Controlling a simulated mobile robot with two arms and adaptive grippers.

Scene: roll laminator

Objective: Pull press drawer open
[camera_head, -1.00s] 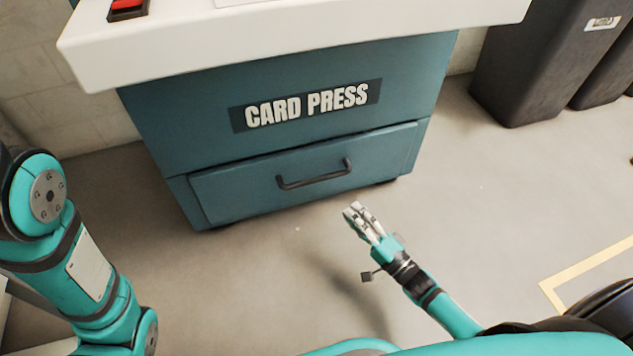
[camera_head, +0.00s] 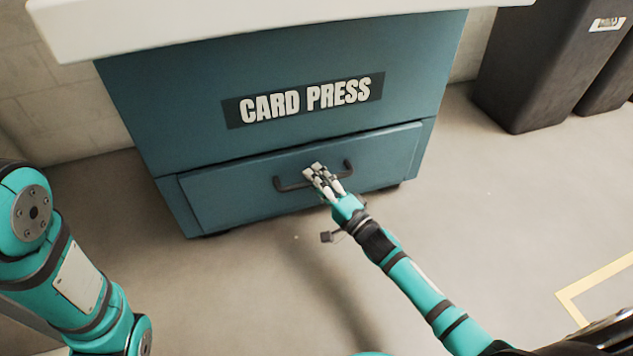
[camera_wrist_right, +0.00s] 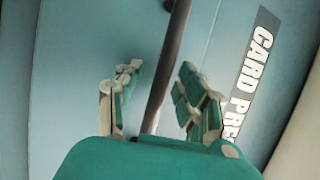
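The press drawer (camera_head: 235,194) is a teal front low on the card press cabinet (camera_head: 180,120), and it looks closed. Its dark bar handle (camera_head: 290,186) runs across the drawer's middle. My right gripper (camera_head: 314,171) is at the handle in the head view, overlapping its middle. In the right wrist view the gripper (camera_wrist_right: 155,90) is open, with one finger on each side of the handle (camera_wrist_right: 170,60). A gap shows between the bar and both fingers. My left arm is at the left edge of the head view; its gripper is out of view.
A white worktop (camera_head: 200,22) overhangs the cabinet. Dark bins (camera_head: 530,70) stand at the right beside the cabinet. The grey floor (camera_head: 480,220) in front and to the right is clear, with a yellow line (camera_head: 597,280) at the lower right.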

